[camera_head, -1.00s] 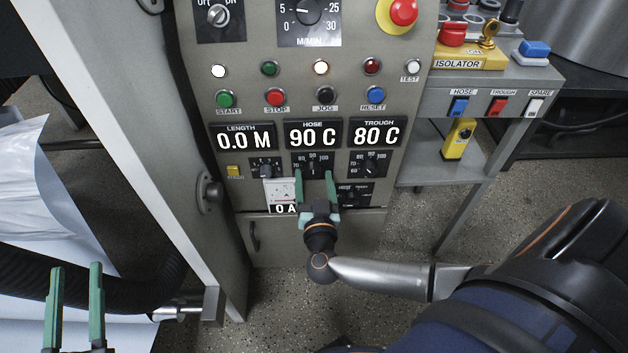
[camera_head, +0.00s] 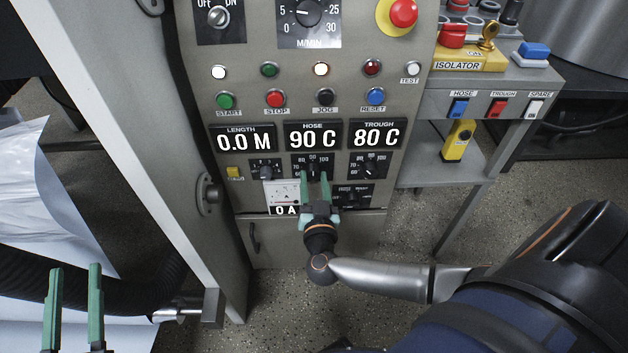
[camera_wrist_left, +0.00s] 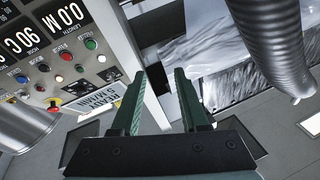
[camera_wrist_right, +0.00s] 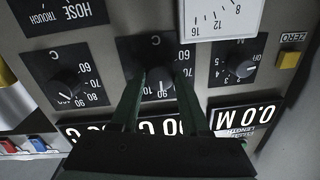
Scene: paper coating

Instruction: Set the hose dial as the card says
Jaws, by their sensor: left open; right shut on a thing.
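The hose dial (camera_wrist_right: 158,82) is a black knob with a scale on the grey panel, under the HOSE display (camera_head: 313,135) that reads 90 C. My right gripper (camera_head: 315,177) is shut on this knob, one finger on each side. In the right wrist view the fingers (camera_wrist_right: 157,85) reach up to the knob and partly cover its scale. My left gripper (camera_head: 73,270) is open and empty at the lower left, away from the panel. It also shows in the left wrist view (camera_wrist_left: 154,75). I cannot make out a card with a hose setting.
Another dial (camera_wrist_right: 67,87) and a selector (camera_wrist_right: 240,62) flank the hose dial. The TROUGH display (camera_head: 375,134) reads 80 C. Push buttons, including red STOP (camera_head: 275,99), sit above. A side shelf (camera_head: 440,172) stands right.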

